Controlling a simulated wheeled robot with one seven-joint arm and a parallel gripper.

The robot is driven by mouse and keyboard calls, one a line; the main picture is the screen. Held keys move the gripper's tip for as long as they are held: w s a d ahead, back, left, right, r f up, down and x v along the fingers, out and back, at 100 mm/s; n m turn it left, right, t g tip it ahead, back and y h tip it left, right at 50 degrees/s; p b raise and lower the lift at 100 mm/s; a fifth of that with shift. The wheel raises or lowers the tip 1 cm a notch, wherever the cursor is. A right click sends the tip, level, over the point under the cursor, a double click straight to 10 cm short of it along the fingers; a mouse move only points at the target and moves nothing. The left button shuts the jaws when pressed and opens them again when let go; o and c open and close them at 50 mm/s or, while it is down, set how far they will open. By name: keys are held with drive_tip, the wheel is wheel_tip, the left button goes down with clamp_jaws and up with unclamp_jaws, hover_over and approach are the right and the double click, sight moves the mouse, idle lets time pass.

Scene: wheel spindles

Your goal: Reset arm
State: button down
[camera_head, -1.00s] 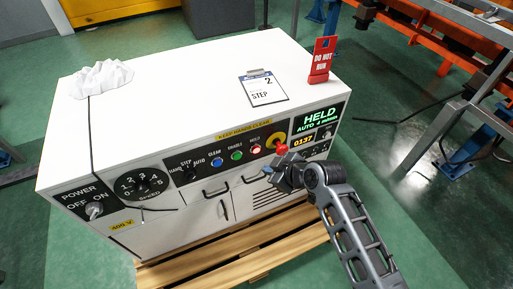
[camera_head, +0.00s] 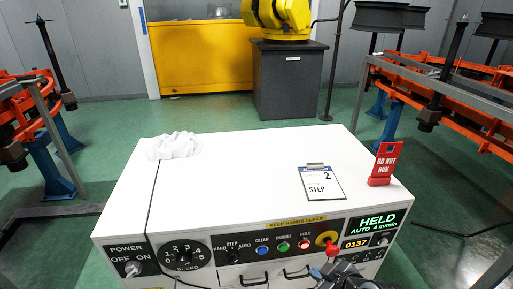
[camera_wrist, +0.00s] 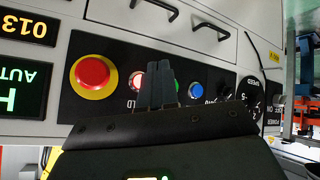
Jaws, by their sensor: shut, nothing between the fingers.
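My gripper shows in the wrist view (camera_wrist: 162,84) with its two dark fingers together and nothing between them. It points at the control panel (camera_wrist: 115,105) of the white cabinet and covers part of the row of buttons. In the head view, dark parts of my arm (camera_head: 345,275) show at the bottom edge, below the red emergency stop (camera_head: 332,250); the fingertips cannot be made out there. The stop also shows in the wrist view (camera_wrist: 92,73), left of my fingers. Whether my fingers touch the panel cannot be told.
On the cabinet top (camera_head: 235,185) are a white cloth (camera_head: 174,146), a clipboard reading "2 STEP" (camera_head: 323,183) and a red "DO NOT RUN" sign (camera_head: 384,164). The display (camera_head: 377,223) reads HELD, AUTO. Orange frames stand left and right, and a yellow robot (camera_head: 279,18) stands behind.

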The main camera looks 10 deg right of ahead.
drive_tip(key=s+d+r+m+t+h, duration=0.1)
drive_tip(key=s+m, duration=0.1)
drive_tip(key=s, duration=0.9)
drive_tip(key=s+d+r+m+t+h, duration=0.1)
drive_tip(key=s+r+m+t+h, duration=0.1)
drive_tip(key=s, duration=1)
drive_tip(key=s+a+r+m+t, duration=0.2)
drive_tip(key=s+r+m, duration=0.1)
drive_tip(key=s+r, duration=1.2)
wheel_tip(320, 180, up, 4)
drive_tip(key=shift+s+a+r+t+p, duration=0.2)
drive_tip(key=shift+a+t+p, duration=0.1)
drive_tip(key=shift+t, duration=0.1)
drive_tip(key=c, duration=1.8)
unclamp_jaws()
drive_tip(key=shift+f, duration=0.1)
